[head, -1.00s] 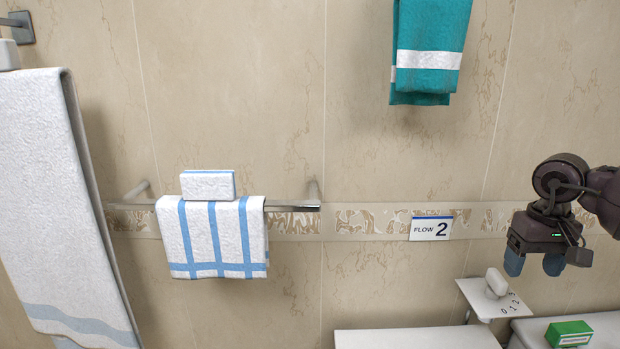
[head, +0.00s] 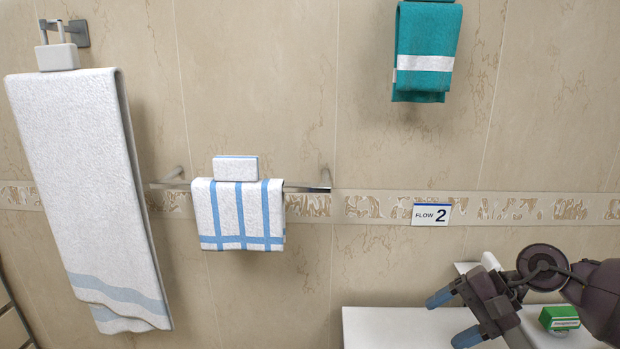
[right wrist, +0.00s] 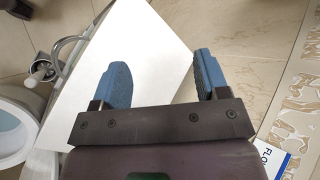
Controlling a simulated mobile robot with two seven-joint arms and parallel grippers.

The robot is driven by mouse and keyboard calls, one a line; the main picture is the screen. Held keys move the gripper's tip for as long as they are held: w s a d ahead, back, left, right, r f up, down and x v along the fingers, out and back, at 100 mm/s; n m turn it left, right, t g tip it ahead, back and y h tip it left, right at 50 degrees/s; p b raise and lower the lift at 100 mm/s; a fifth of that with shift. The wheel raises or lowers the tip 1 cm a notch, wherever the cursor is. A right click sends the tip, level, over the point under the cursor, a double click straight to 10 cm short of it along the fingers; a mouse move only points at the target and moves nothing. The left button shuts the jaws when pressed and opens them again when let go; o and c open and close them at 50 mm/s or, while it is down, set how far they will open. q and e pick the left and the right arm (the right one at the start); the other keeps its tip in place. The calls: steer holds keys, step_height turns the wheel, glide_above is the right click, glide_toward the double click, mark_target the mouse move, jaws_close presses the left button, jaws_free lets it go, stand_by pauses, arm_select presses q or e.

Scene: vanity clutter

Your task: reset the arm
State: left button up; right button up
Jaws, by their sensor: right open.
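My right gripper (head: 453,318) is at the lower right of the head view, above the white counter (head: 390,325). Its two blue fingers are apart with nothing between them. In the right wrist view the open fingers (right wrist: 160,85) sit over a white surface (right wrist: 135,60), which fills the gap between them. My right arm comes in from the right edge. My left gripper does not show in the head view.
A green box (head: 559,319) lies just right of my right gripper. Towels hang on the wall: white (head: 80,170), blue-striped (head: 238,212) and teal (head: 425,50). A sign reading FLOW 2 (head: 431,215) is on the wall. A toilet (right wrist: 15,120) shows at left in the wrist view.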

steer(key=s+a+r+m+t+y, duration=0.1)
steer(key=a+r+m+t+y, duration=0.1)
steer(key=a+m+t+y, duration=0.75)
steer(key=s+d+f+n+t+h, duration=0.1)
steer(key=s+d+f+n+h, duration=0.35)
steer(key=n+h, duration=0.8)
steer(key=s+d+f+n+t+h, duration=0.2)
steer(key=d+f+n+h, duration=0.55)
steer(key=n, duration=1.05)
steer(key=s+f+m+g, duration=0.5)
steer(key=s+m+g, duration=0.15)
steer(key=s, duration=0.35)
steer(key=s+f+m+g, duration=0.5)
steer(key=s+m, duration=0.2)
steer(key=s, duration=0.3)
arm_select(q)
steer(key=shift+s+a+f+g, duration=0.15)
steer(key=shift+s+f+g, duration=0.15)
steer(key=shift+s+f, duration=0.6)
arm_select(e)
steer(key=w+a+f+n+t, duration=0.1)
steer(key=w+f+t, duration=0.6)
steer(key=f+t, duration=0.1)
steer(key=shift+w+f+t+y, duration=0.3)
steer(key=shift+f+y, duration=0.15)
steer(key=shift+f, duration=0.1)
